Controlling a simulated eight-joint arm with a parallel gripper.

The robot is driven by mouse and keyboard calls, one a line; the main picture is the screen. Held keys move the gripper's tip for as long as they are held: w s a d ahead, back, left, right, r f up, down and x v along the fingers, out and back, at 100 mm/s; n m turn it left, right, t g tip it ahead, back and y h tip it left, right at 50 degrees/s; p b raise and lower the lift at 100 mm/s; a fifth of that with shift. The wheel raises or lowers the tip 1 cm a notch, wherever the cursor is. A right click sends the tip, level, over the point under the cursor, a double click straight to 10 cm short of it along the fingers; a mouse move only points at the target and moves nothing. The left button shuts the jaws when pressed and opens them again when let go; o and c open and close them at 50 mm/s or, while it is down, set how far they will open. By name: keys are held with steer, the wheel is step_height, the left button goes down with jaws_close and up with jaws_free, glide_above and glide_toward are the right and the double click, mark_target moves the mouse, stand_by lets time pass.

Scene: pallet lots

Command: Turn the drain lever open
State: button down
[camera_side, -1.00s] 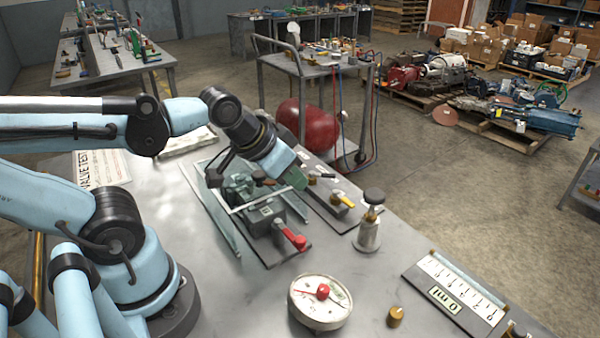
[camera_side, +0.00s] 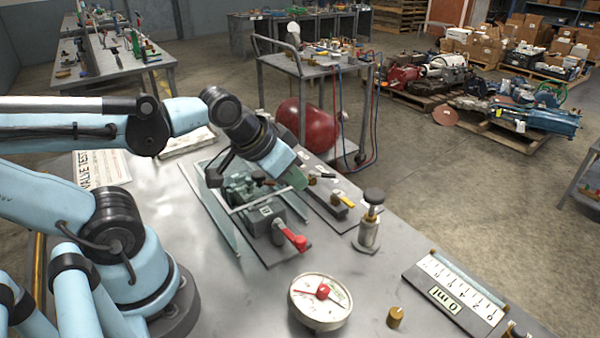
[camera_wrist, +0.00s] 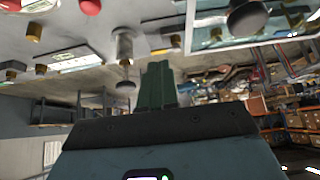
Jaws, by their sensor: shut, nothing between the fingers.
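My gripper (camera_side: 298,178) is shut and empty, with green fingers pressed together, above the far side of the bench fixture. The fingers also show in the wrist view (camera_wrist: 157,85). A red-handled lever (camera_side: 293,240) sticks out from the near end of the valve assembly, toward the gauge. A yellow-handled lever (camera_side: 346,201) lies on a dark plate to the right of my gripper. I cannot read which lever is the drain lever. My gripper appears apart from both handles.
A black-topped metal plunger (camera_side: 369,222) stands right of the yellow lever. A round gauge (camera_side: 319,302) with a red centre, a brass knob (camera_side: 395,317) and a scale plate (camera_side: 455,292) occupy the front. Bare bench lies between them. A cart (camera_side: 312,66) stands behind.

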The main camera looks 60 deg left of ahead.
steer(key=c, duration=1.8)
jaws_free()
steer(key=shift+o, duration=1.2)
steer(key=shift+w, duration=0.1)
steer(key=shift+o, duration=1.1)
steer(key=shift+w+r+m, duration=0.2)
steer(key=shift+r+m, duration=0.05)
steer(key=shift+m, duration=0.15)
steer(key=shift+o, duration=1.1)
steer(key=w+r+m+g, duration=0.1)
steer(key=m, duration=0.1)
steer(key=w+r+m+g, duration=0.1)
steer(key=w+m, duration=0.1)
steer(key=w+r+m, duration=0.1)
steer(key=m, duration=0.1)
steer(key=shift+w+d+g, duration=0.15)
steer(key=shift+w+g, duration=0.05)
steer(key=shift+g, duration=0.2)
steer(key=m+g, duration=0.4)
steer(key=m, duration=0.7)
glide_above(348, 201)
step_height(348, 201, down, 12)
steer(key=shift+f, duration=0.15)
jaws_close()
